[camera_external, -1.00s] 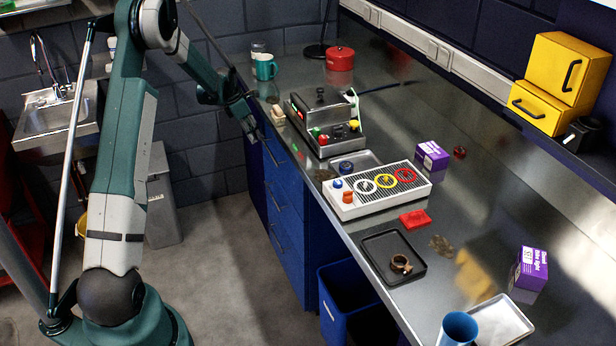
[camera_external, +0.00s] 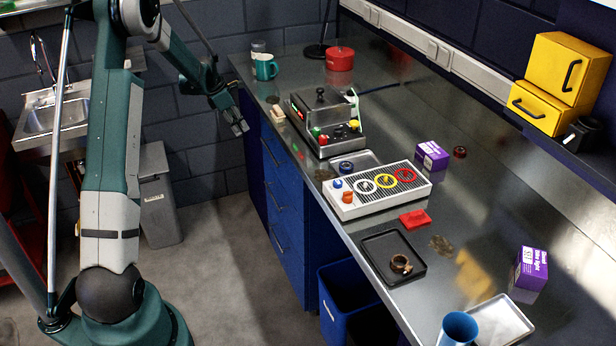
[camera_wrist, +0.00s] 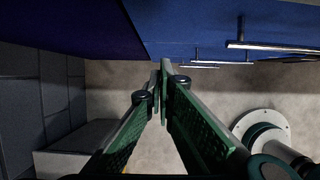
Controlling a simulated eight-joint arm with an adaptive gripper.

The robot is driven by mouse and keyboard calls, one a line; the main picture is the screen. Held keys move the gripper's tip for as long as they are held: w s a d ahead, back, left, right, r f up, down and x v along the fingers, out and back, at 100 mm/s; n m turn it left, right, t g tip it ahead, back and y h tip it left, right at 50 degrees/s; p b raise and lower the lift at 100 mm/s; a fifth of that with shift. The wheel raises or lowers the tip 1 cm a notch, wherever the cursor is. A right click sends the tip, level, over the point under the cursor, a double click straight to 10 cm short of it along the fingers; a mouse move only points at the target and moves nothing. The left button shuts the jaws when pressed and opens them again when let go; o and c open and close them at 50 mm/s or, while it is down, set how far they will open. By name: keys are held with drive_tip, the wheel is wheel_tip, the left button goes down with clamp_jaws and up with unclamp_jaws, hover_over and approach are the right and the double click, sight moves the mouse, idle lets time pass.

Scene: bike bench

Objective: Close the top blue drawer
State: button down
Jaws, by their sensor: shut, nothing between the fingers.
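The blue drawer unit (camera_external: 285,205) stands under the near edge of the steel bench. Its top blue drawer (camera_external: 281,153) is just below the bench top and looks flush with the fronts under it, with no visible gap. My gripper (camera_external: 240,128) is shut and empty, to the left of the top drawer and apart from it. In the wrist view, my gripper's fingertips (camera_wrist: 164,72) meet in front of the blue fronts (camera_wrist: 190,25). Bar handles (camera_wrist: 270,46) stick out from these fronts on the right.
On the bench are a teal mug (camera_external: 265,67), a grey machine (camera_external: 326,122), a white panel with rings (camera_external: 345,212) and a black tray (camera_external: 375,245). A blue bin (camera_external: 345,290) stands beside the drawers. The floor (camera_external: 225,260) in front of the drawers is clear.

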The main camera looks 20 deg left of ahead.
drive_tip(key=shift+p+v, duration=0.35)
drive_tip(key=shift+v, duration=1.85)
drive_tip(key=s+d+r+m+t+y, duration=0.1)
drive_tip(key=s+d+r+m, duration=0.6)
drive_tip(key=s+r, duration=0.4)
drive_tip(key=s+d+r+m+y, duration=0.1)
drive_tip(key=s+d+r+m, duration=0.4)
drive_tip(key=s+d+r, duration=0.5)
drive_tip(key=s+d+m+t, duration=0.1)
drive_tip(key=s+d+m, duration=0.1)
drive_tip(key=s+m, duration=0.3)
drive_tip(key=s+d+m+t, duration=0.1)
drive_tip(key=s+d+m, duration=0.2)
drive_tip(key=s, duration=1.1)
drive_tip(key=s+d+r+m+t+y, duration=0.1)
drive_tip(key=s+d+m, duration=0.1)
drive_tip(key=s+m, duration=0.5)
drive_tip(key=shift+s+d, duration=0.4)
drive_tip(key=shift+s, duration=0.95)
